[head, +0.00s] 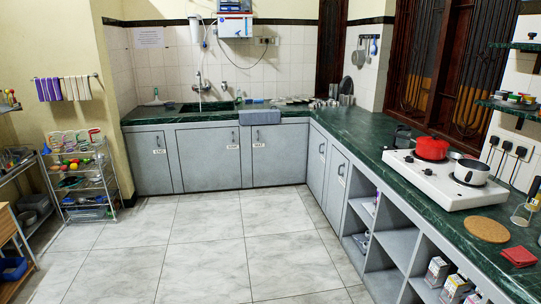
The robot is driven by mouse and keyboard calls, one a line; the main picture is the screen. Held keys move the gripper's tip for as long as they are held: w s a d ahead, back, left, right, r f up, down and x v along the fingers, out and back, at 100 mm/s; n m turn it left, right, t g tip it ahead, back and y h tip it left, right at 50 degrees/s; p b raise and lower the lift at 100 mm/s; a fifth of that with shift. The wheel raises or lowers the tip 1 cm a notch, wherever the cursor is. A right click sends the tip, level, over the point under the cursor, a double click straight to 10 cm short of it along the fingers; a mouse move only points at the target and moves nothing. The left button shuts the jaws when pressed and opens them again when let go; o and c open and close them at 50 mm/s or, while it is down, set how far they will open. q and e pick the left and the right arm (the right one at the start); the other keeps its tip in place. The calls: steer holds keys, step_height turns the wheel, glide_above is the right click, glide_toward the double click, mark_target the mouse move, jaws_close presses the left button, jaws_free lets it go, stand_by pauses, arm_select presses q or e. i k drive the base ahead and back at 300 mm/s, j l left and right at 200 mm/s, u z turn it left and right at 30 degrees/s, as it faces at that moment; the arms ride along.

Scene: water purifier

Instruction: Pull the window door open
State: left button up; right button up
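A dark brown wooden window (450,70) with ornate grilles fills the wall at the upper right, above the stove counter. Its wooden uprights and panels show, but I cannot tell whether any of its doors stands ajar. Its top runs out of the picture. A second, narrow dark wooden window or door panel (331,45) is at the back corner, also cut off at the top. No handle can be made out on either one. Neither of my grippers is in view.
A green counter (380,150) above grey cabinets runs along the back and right walls. A white stove (445,178) with a red pot (431,148) and a pan (471,172) stands below the window. A rack (80,185) is left. The tiled floor (210,250) is clear.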

mark_target(339, 163)
steer(key=i, duration=1.95)
